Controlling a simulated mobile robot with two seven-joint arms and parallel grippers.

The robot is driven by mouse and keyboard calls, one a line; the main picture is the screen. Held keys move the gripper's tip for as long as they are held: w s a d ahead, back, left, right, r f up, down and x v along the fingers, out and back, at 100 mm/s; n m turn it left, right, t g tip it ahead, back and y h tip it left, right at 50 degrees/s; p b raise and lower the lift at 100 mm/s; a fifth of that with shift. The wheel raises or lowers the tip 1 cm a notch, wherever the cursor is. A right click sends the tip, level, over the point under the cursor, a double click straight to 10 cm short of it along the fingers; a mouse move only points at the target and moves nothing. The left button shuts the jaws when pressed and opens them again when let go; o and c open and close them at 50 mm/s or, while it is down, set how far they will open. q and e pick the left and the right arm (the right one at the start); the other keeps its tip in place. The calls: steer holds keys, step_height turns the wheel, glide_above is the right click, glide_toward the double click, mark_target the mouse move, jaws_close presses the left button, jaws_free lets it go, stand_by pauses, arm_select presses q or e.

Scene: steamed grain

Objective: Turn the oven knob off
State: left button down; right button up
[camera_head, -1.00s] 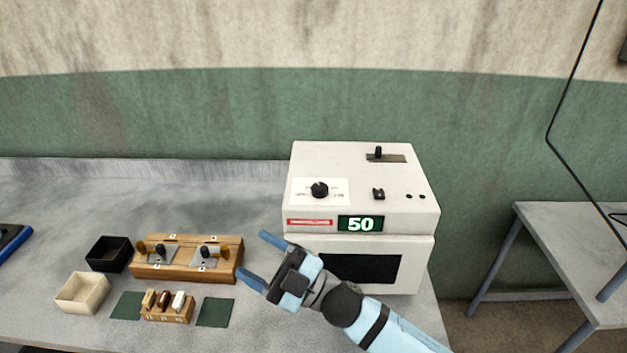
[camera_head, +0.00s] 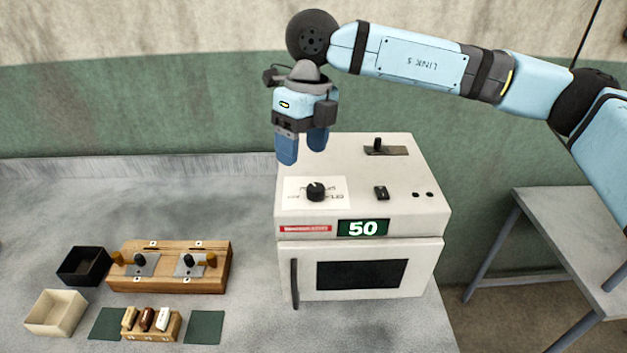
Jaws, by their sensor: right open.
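The white oven (camera_head: 405,225) stands on the grey counter, and its display (camera_head: 363,229) reads 50. The black round oven knob (camera_head: 316,191) sits on a white label on the oven's top, at the left. My right gripper (camera_head: 302,155) is open and empty. It points down above the knob, with its blue fingers apart from it. My left gripper is not in view.
A black slider (camera_head: 378,145) and a small black switch (camera_head: 381,192) are also on the oven's top. A wooden fixture (camera_head: 215,277), a black box (camera_head: 84,266), a cream box (camera_head: 55,313) and a small wooden holder (camera_head: 166,331) stand at the left. A grey side table (camera_head: 560,225) is at right.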

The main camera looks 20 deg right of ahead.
mark_target(317, 188)
steer(key=w+d+r+t+h, duration=0.1)
steer(key=w+d+r+h, duration=0.1)
steer(key=d, duration=0.1)
steer(key=shift+m, duration=0.3)
step_height(317, 188, down, 12)
steer(key=p, duration=0.3)
steer(key=shift+d+f, duration=0.1)
steer(key=shift+f, duration=0.55)
steer(key=shift+c, duration=0.3)
steer(key=c, duration=0.9)
